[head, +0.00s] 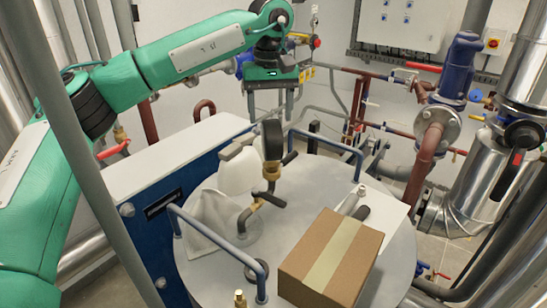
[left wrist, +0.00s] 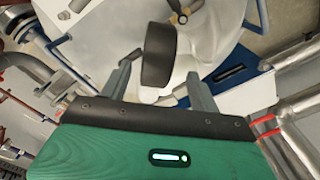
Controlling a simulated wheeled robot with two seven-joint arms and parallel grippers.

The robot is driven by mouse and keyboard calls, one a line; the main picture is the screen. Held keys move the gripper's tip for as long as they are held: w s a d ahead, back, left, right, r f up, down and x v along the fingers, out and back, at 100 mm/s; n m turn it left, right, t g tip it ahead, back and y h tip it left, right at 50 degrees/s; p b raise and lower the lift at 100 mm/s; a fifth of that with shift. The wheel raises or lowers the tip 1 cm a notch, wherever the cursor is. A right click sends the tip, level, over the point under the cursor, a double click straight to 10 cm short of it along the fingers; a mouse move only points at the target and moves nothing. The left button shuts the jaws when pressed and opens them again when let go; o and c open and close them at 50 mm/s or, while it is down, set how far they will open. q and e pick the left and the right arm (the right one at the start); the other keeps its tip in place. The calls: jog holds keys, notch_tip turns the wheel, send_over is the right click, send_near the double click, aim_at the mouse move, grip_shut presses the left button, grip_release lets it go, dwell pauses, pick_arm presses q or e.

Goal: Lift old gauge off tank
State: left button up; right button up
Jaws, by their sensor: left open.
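The old gauge (head: 272,140) is a black round dial seen nearly edge-on. It stands upright on a brass fitting and bent pipe with a black-handled valve, on the grey round lid of the tank (head: 291,233). In the left wrist view the black gauge (left wrist: 158,55) shows between the two spread fingers of my left gripper (left wrist: 164,68), with no clear contact. My right gripper is not in view.
A cardboard box (head: 331,258) sits on the lid's front right. A white jug (head: 239,172), a grey cloth (head: 210,217) and a white sheet (head: 383,205) with small items lie around the gauge. Blue handles (head: 215,243) rise from the tank. Pipes crowd the right side.

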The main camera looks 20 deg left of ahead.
aim_at(271, 121)
pick_arm(q)
jog(key=shift+a+f, duration=0.1)
jog(key=shift+f, duration=0.45)
jog(key=shift+f+b, duration=0.35)
jog(key=f, duration=0.1)
jog(key=f+b, duration=0.2)
jog(key=shift+w+f, duration=0.25)
jog(key=shift+f+b, duration=0.3)
jog(key=shift+b, duration=0.05)
jog(key=shift+f, duration=0.1)
jog(key=c, duration=0.3)
grip_shut()
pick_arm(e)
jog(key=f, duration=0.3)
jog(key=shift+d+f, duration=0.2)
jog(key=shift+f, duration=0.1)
